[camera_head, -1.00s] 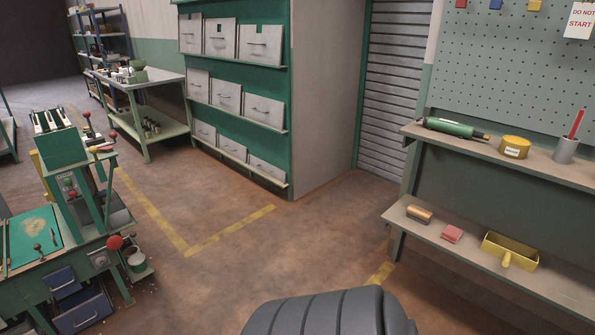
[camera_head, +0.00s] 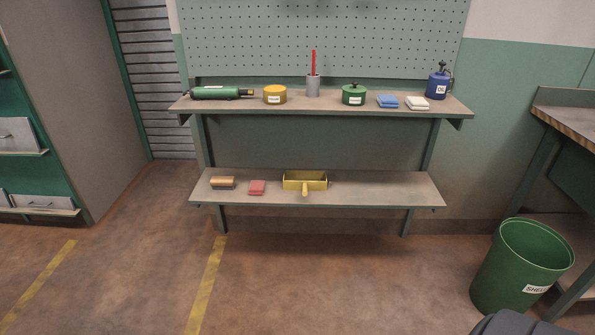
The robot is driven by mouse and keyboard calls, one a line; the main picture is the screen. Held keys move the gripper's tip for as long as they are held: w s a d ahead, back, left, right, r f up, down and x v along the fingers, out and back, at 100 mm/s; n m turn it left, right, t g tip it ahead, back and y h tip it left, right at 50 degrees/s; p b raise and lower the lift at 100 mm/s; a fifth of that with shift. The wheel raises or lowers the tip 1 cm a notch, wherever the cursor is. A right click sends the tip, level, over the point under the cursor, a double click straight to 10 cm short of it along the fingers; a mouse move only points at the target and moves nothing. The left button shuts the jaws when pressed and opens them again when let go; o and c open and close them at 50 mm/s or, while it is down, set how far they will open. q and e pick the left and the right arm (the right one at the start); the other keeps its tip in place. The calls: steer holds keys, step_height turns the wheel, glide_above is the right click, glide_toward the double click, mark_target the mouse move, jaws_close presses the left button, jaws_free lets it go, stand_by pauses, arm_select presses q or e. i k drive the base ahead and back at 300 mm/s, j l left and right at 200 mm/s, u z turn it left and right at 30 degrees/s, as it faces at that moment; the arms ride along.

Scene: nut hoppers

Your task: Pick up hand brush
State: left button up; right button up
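A small brush with a tan wooden top and a dark underside (camera_head: 222,182), which looks like the hand brush, lies at the left end of the lower shelf (camera_head: 370,190). To its right are a red block or sponge (camera_head: 257,187) and a yellow dustpan (camera_head: 305,181) with its handle toward me. The brush stands apart from both. Neither of my grippers is in view.
The upper shelf (camera_head: 210,105) holds a green tool (camera_head: 215,92), tins, a grey cup, cloths and a blue oil can (camera_head: 438,82). A green bin (camera_head: 520,265) stands at right beside a workbench (camera_head: 555,115). The floor before the shelves is clear.

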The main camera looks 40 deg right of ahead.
mark_target(217, 182)
steer(key=z, duration=0.8)
